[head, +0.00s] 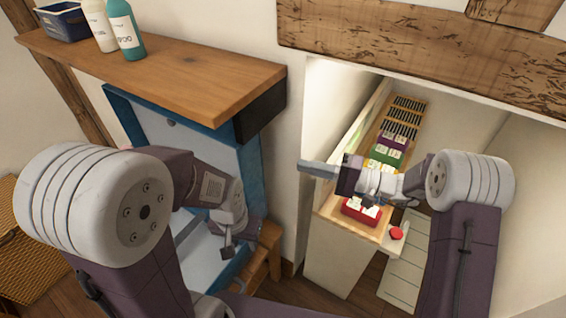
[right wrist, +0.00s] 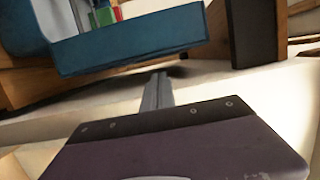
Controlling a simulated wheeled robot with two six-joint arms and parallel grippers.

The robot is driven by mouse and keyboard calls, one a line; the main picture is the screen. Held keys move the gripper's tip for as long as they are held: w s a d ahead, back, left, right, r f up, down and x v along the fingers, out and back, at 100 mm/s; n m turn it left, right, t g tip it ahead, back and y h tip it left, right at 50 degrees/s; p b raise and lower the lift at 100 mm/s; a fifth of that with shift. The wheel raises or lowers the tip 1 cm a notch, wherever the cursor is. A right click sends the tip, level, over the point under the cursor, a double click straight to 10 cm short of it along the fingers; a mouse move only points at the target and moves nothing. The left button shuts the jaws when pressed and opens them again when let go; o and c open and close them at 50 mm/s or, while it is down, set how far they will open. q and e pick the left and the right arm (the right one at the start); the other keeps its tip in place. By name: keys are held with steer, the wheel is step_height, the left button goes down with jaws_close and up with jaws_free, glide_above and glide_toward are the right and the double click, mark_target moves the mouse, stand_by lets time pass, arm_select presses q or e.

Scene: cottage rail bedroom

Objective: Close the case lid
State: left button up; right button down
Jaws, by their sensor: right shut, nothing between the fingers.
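The blue case stands open on a low wooden bench below the shelf. Its lid (head: 190,128), blue-edged with a pale inside, is upright at the back, and the case's lower part (head: 198,258) is largely hidden by my left arm. My left gripper (head: 228,247) points down over the lower part; its fingers are too small to tell open from shut. My right gripper (head: 306,168) is shut and empty, pointing left, to the right of the case and apart from it. In the right wrist view its fingers (right wrist: 157,92) point toward a blue case wall (right wrist: 130,50).
A wooden shelf (head: 160,66) with bottles (head: 125,28) and a blue basket (head: 62,20) overhangs the lid, with a dark block (head: 260,115) under its right end. A wooden beam (head: 430,60) crosses above the niche, where a narrow counter holds a red box (head: 361,212).

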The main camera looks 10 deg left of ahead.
steer(key=a, duration=0.9)
steer(key=shift+w+a, duration=0.25)
steer(key=shift+w, duration=0.2)
steer(key=shift+b, duration=0.3)
